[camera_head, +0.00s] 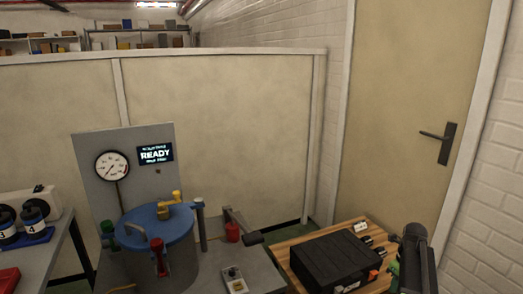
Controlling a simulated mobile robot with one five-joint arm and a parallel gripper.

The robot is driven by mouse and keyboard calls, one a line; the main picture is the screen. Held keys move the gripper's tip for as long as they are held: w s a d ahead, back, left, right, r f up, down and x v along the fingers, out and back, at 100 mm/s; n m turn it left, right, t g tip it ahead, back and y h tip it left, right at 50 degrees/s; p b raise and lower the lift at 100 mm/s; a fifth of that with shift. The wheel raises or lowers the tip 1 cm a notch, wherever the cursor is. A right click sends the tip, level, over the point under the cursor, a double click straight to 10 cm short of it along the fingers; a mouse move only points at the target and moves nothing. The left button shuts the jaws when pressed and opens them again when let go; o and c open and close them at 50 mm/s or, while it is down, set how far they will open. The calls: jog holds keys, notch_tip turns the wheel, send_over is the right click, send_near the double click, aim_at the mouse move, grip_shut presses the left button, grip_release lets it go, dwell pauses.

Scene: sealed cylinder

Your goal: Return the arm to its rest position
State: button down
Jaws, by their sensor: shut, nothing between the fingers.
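A dark grey upright part, which looks like a link of my arm, rises from the bottom edge at the right, beside the wooden table. My gripper's fingers do not show in this view. A blue round lid (152,228) sits on a grey cylinder on the grey bench, with yellow, green and red fittings around its rim. Behind it a grey panel (115,195) carries a white dial gauge (112,166) and a small screen (155,154) reading READY.
A black case (335,262) lies on a wooden table (295,250) right of the bench. A lever with a dark end (253,238) and a small box (235,280) are on the bench. Dark-capped containers (33,214) stand at the far left. A closed door (415,110) is at the right.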

jog(key=w+a+n, duration=0.2)
jog(key=a+n, duration=0.6)
jog(key=a, duration=1.8)
jog(key=s+a+n, duration=0.4)
jog(key=a+n, duration=0.1)
jog(key=n, duration=0.7)
jog(key=s+a+n, duration=0.5)
jog(key=a+n, duration=0.1)
jog(key=n, duration=0.5)
notch_tip(320, 180, up, 21)
jog(key=p, duration=2)
jog(key=shift+d+f+g, duration=0.15)
jog(key=shift+f+g, duration=0.05)
jog(key=shift+g, duration=0.1)
jog(key=shift+w, duration=0.1)
